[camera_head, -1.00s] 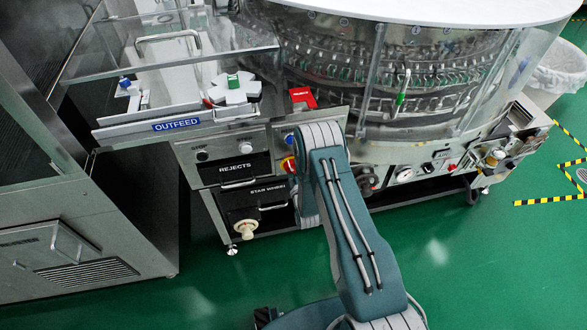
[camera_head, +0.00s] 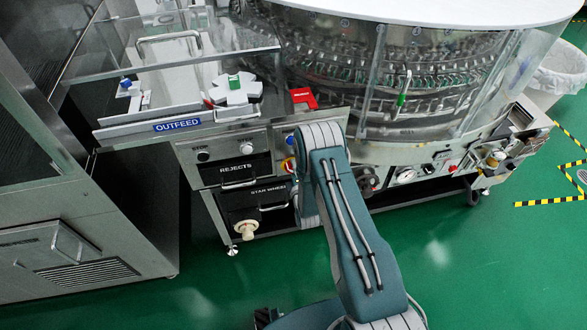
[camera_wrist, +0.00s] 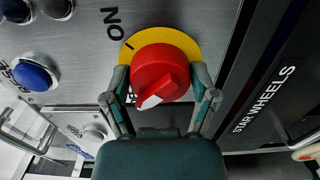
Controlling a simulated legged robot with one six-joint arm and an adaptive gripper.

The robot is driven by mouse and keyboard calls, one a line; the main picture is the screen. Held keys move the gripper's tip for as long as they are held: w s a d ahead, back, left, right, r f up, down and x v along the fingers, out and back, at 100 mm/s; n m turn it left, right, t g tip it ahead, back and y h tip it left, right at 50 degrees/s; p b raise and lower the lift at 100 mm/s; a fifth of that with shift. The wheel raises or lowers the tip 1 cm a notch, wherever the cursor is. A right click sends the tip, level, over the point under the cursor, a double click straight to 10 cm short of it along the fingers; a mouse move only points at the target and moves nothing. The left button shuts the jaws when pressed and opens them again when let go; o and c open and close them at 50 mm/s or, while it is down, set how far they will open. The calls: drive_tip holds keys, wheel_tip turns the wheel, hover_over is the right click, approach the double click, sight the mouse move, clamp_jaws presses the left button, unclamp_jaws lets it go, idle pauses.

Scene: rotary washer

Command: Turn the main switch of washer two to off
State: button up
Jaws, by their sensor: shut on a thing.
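The main switch is a red rotary knob (camera_wrist: 160,72) on a yellow round plate (camera_wrist: 186,40), in the middle of the wrist view. The knob's white pointer mark faces down and left in the picture. The word ON is printed up and left of the plate; another label at the lower left is mostly hidden. My gripper (camera_wrist: 162,88) has one finger on each side of the knob and is shut on it.
A blue button (camera_wrist: 35,74) sits left of the switch in the wrist view. A dark STAR WHEELS panel (camera_wrist: 262,90) stands close on the right. In the head view, the REJECTS drawer (camera_head: 236,171) is left of my arm, and the green floor (camera_head: 480,260) is open at the right.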

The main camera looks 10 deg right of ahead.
drive_tip(key=shift+s+f, duration=0.1)
drive_tip(key=shift+f, duration=0.1)
drive_tip(key=o, duration=1)
drive_tip(key=shift+r, duration=0.1)
drive_tip(key=s, duration=1.2)
